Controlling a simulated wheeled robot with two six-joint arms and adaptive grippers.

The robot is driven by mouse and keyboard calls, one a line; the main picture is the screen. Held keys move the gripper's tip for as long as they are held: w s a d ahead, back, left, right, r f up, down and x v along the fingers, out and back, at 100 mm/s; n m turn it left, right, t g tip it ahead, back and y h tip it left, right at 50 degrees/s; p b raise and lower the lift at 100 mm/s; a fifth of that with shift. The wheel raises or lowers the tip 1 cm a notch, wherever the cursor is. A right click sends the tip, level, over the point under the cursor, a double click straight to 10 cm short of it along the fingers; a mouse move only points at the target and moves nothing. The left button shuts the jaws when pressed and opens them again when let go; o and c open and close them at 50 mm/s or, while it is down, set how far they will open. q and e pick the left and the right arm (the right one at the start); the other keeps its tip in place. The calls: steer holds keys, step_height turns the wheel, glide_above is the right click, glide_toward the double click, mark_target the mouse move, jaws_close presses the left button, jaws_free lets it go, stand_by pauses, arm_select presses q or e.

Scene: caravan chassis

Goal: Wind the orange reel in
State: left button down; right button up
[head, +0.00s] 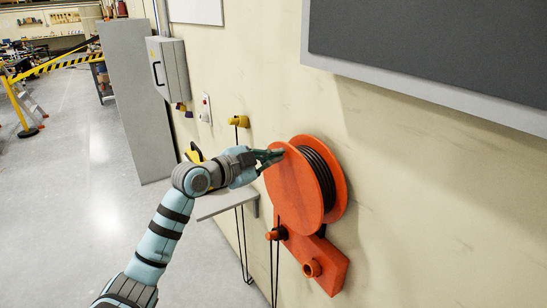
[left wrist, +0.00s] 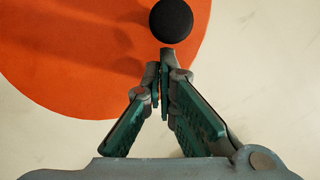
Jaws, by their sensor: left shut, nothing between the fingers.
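The orange reel (head: 290,190) is mounted on the cream wall, with black cable (head: 318,175) wound between its two discs. Its near disc also fills the upper left of the left wrist view (left wrist: 80,60). A round black knob (left wrist: 171,22) stands at the disc's face or edge there; I do not make it out in the head view. My left gripper (head: 277,157) is shut and empty in front of the disc's upper left part. In the left wrist view its fingertips (left wrist: 162,66) point at the knob from just below, apart in the picture. My right gripper is not in view.
Below the reel is an orange bracket (head: 320,258) with a round stub (head: 312,268). Black cord hangs beside it. A grey shelf (head: 226,203) juts from the wall under my left forearm. A dark grey panel (head: 430,45) hangs upper right.

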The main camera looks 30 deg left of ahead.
arm_select(q)
steer(key=shift+w+a, duration=0.1)
steer(key=shift+a, duration=0.25)
steer(key=shift+w+a+n, duration=0.15)
steer(key=shift+n, duration=0.25)
